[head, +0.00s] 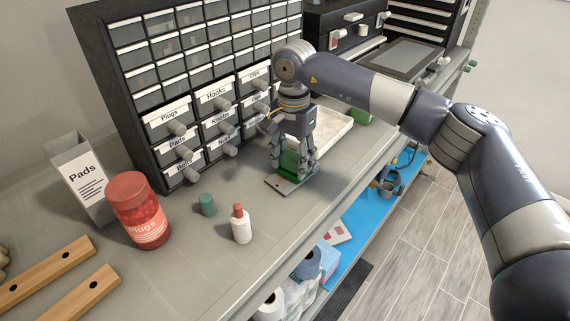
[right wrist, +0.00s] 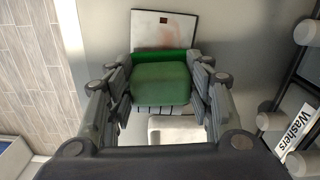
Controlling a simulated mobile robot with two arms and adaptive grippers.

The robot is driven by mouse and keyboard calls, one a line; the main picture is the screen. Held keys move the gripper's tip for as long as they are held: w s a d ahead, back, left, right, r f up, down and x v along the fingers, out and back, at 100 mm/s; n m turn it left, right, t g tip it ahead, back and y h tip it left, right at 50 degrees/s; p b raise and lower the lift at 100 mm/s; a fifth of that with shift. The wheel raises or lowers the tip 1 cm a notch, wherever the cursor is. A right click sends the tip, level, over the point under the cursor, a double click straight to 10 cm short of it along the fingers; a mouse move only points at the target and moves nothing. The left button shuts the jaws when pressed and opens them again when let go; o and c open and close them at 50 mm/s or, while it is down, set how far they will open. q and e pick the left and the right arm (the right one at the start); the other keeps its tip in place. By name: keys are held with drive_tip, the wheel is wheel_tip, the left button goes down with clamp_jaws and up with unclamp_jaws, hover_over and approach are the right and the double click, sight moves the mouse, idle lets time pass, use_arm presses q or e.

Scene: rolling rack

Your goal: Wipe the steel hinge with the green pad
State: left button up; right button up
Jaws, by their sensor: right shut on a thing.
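The green pad (head: 289,160) is between the fingers of my right gripper (head: 293,172), which is shut on it and points down over the bench. In the right wrist view the pad (right wrist: 161,83) fills the space between the fingertips (right wrist: 160,80). The steel hinge (head: 279,184) lies flat on the bench right under the pad. In the right wrist view a pale leaf of the hinge (right wrist: 165,34) shows beyond the pad, with a faint reddish-brown smear. The pad hides the hinge's middle; it appears to rest on it. My left gripper is out of view.
A drawer cabinet (head: 157,108) stands behind. A white tray (head: 337,137) is close behind the gripper. A white bottle (head: 241,228), a green cap (head: 207,204), a red jar (head: 138,210) and a Pads box (head: 80,178) stand left. The bench's front edge is near.

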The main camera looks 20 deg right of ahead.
drive_tip(key=shift+w+d, duration=0.15)
drive_tip(key=shift+d, duration=0.25)
drive_tip(key=shift+s+a+f+b, duration=0.15)
drive_tip(key=shift+s+a, duration=0.2)
drive_tip(key=shift+a, duration=0.35)
drive_tip(key=shift+s+a+b, duration=0.15)
drive_tip(key=shift+s+a, duration=0.25)
drive_tip(key=shift+a, duration=0.35)
drive_tip(key=shift+s+a+f+b, duration=0.15)
drive_tip(key=shift+s+a, duration=0.2)
drive_tip(key=shift+a, duration=0.35)
drive_tip(key=shift+s+a+r, duration=0.1)
drive_tip(key=shift+s+a, duration=0.2)
drive_tip(key=shift+a, duration=0.4)
drive_tip(key=shift+s+a+r, duration=0.1)
drive_tip(key=shift+s+a, duration=0.2)
drive_tip(key=shift+a, duration=0.35)
drive_tip(key=shift+w+r, duration=0.1)
drive_tip(key=shift+r, duration=0.45)
drive_tip(key=shift+d+r+p, duration=0.1)
drive_tip(key=shift+r+p, duration=1.25)
drive_tip(key=shift+r, duration=1.2)
